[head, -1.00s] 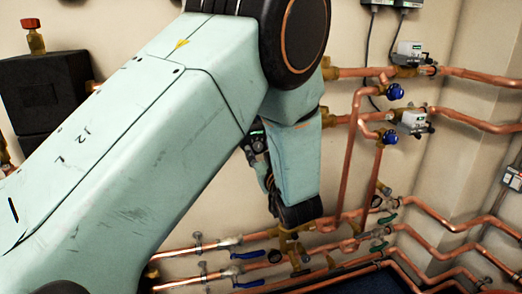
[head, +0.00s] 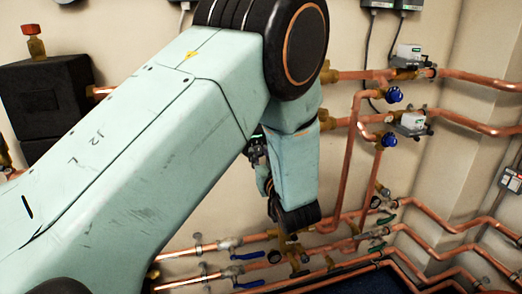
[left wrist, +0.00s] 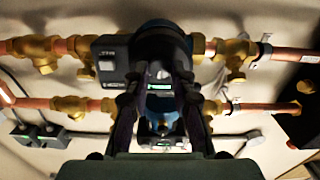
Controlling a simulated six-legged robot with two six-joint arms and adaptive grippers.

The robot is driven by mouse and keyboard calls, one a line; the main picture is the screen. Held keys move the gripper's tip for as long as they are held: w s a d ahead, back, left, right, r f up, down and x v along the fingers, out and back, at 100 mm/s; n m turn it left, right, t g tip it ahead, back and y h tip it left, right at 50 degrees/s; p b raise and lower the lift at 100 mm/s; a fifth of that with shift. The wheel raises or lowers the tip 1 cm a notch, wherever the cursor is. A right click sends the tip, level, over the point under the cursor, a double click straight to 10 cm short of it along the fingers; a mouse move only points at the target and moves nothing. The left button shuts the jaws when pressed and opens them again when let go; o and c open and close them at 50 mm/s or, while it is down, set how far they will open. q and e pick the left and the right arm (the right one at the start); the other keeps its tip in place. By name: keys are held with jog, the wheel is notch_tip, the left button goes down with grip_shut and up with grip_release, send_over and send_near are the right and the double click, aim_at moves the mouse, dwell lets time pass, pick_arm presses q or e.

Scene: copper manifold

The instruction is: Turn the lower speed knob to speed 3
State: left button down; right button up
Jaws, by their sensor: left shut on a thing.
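In the left wrist view, a dark round pump (left wrist: 163,38) with a grey control box (left wrist: 108,62) fills the upper middle. My left gripper (left wrist: 161,68) reaches up to its front, with both dark fingers close together at the pump face. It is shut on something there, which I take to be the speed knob. The knob and its marks are hidden by the fingers. A second pump with blue parts (left wrist: 160,112) shows between and beyond the fingers. In the head view my left arm hides the pumps, and only dark parts show beside the wrist. My right gripper is not in view.
Copper pipes (left wrist: 280,106) with brass fittings run across both sides of the pumps. In the head view, blue-capped valves (head: 392,95) and grey actuators (head: 411,121) sit to the right of my arm. Lower pipes (head: 330,243) carry blue-handled valves. A black box (head: 45,95) hangs at left.

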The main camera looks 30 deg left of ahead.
pick_arm(q)
jog(key=m+p, duration=0.3)
jog(key=shift+r, duration=0.15)
jog(key=shift+m+p, duration=1.4)
jog(key=shift+m, duration=0.6)
jog(key=c, duration=1.1)
grip_release()
notch_tip(320, 180, up, 10)
jog(key=shift+f, duration=0.1)
